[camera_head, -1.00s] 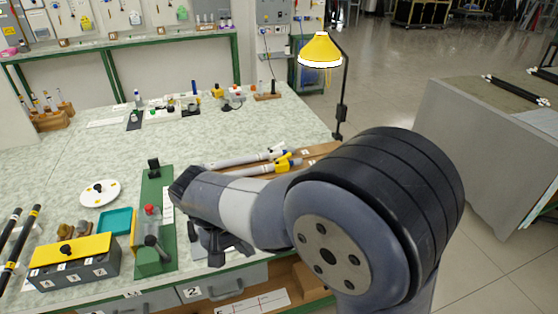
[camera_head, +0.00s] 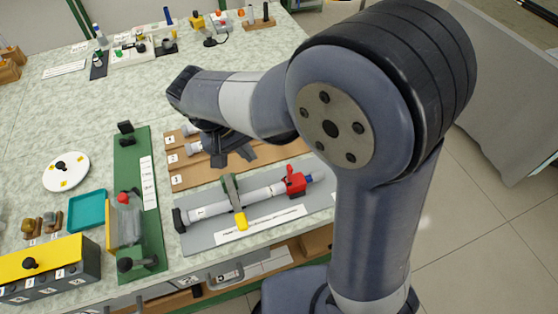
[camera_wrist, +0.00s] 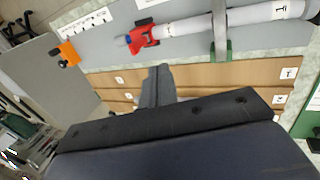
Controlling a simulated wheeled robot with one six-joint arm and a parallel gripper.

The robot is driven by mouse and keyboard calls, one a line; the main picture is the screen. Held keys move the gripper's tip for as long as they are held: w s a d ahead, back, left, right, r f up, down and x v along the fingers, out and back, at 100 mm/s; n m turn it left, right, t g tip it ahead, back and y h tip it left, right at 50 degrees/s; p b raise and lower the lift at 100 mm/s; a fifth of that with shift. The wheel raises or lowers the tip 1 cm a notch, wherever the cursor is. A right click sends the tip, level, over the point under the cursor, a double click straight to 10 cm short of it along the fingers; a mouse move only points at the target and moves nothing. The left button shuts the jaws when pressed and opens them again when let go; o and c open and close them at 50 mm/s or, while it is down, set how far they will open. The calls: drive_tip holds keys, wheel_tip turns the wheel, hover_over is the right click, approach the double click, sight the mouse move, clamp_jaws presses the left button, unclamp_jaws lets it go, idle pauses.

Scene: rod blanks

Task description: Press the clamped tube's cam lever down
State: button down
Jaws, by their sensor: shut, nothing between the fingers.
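A pale grey tube (camera_head: 262,194) lies along a grey board at the bench's front edge. A green clamp (camera_head: 230,188) crosses it, with a yellow-tipped lever (camera_head: 240,220) on its near side. A red fitting (camera_head: 295,182) sits near the tube's right end. In the wrist view the tube (camera_wrist: 260,14), red fitting (camera_wrist: 143,37) and green clamp part (camera_wrist: 221,50) show at the top; the yellow tip is out of frame. My gripper (camera_head: 240,157) is shut and empty, above the wooden rack behind the tube, apart from clamp and lever. Its fingers (camera_wrist: 157,75) point towards the board.
The wooden rack (camera_head: 187,182) has numbered slots, with tube ends showing under my arm. A green fixture (camera_head: 150,222) with a red knob stands left of the board. A teal tray (camera_head: 87,210), a white disc (camera_head: 66,172) and a yellow-topped box (camera_head: 45,265) lie further left.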

sight(289, 174)
drive_tip(key=shift+w+d+f+p, duration=0.25)
drive_tip(key=shift+w+d+f, duration=0.1)
drive_tip(key=shift+d+f, duration=1.05)
drive_tip(key=shift+w+d+f+p, duration=0.35)
drive_tip(key=shift+d+f, duration=0.7)
drive_tip(key=shift+f, duration=0.7)
drive_tip(key=shift+w+d+f+p, duration=0.2)
drive_tip(key=shift+w+d+f, duration=0.15)
drive_tip(key=shift+d+f, duration=1.05)
drive_tip(key=shift+a+f, duration=0.2)
drive_tip(key=shift+d+r+y, duration=0.1)
drive_tip(key=shift+d+y, duration=0.15)
drive_tip(key=shift+y, duration=0.05)
